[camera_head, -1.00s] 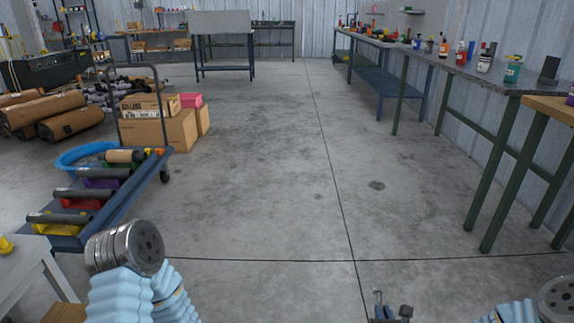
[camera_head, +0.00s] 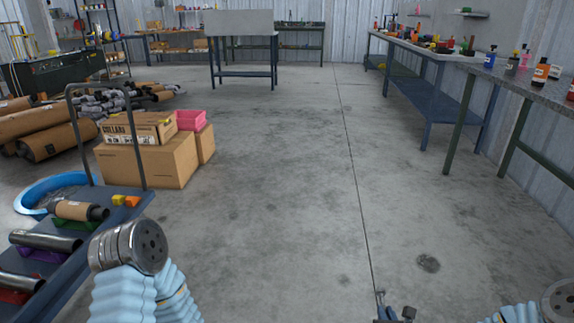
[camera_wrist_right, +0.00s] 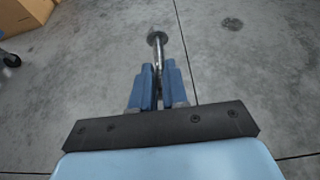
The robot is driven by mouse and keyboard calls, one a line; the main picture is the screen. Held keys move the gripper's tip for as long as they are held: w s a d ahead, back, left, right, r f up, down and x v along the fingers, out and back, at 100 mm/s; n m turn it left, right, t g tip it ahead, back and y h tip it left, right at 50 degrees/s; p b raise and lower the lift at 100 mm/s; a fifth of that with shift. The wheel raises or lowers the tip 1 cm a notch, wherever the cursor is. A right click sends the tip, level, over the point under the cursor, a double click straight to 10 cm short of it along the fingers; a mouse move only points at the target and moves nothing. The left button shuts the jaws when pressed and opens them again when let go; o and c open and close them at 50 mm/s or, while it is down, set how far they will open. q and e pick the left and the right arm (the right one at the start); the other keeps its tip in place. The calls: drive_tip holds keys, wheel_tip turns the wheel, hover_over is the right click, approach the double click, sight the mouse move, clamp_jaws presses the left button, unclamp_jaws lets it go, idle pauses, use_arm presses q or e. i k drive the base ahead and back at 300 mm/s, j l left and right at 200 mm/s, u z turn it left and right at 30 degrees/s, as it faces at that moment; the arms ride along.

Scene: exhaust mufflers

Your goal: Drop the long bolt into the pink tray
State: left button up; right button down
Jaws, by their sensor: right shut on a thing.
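The long bolt (camera_wrist_right: 157,42) is clamped between the blue fingers of my right gripper (camera_wrist_right: 158,82) in the right wrist view. Its round head and part of its shank stick out past the fingertips. In the head view the right gripper (camera_head: 393,312) shows at the bottom edge, with the bolt (camera_head: 380,297) upright and small beside it. The pink tray (camera_head: 191,121) sits on stacked cardboard boxes at the left, well ahead of the gripper. I cannot see inside the tray. My left arm shows at lower left, but its gripper is out of view.
A blue cart (camera_head: 75,262) with pipes stands at the left, its upright handle near the boxes (camera_head: 150,160). A blue tub (camera_head: 35,195) and brown mufflers lie beyond it. Workbenches (camera_head: 480,70) line the right wall. The concrete floor between is clear.

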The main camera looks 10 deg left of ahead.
sight(186, 121)
drive_tip(key=i+u, duration=0.15)
drive_tip(key=i, duration=0.4)
drive_tip(key=i+u, duration=0.15)
drive_tip(key=i, duration=0.4)
drive_tip(key=i+l+u, duration=0.1)
drive_tip(key=i, duration=0.45)
drive_tip(key=i+l+u, duration=0.15)
drive_tip(key=i, duration=0.4)
drive_tip(key=i+j, duration=0.1)
drive_tip(key=i, duration=1.05)
drive_tip(key=i+j, duration=0.1)
drive_tip(key=i, duration=1.05)
drive_tip(key=i+j+u, duration=0.1)
drive_tip(key=i+u, duration=0.25)
drive_tip(key=i, duration=0.45)
drive_tip(key=i+l+u, duration=0.1)
drive_tip(key=i+u, duration=0.25)
drive_tip(key=i, duration=0.5)
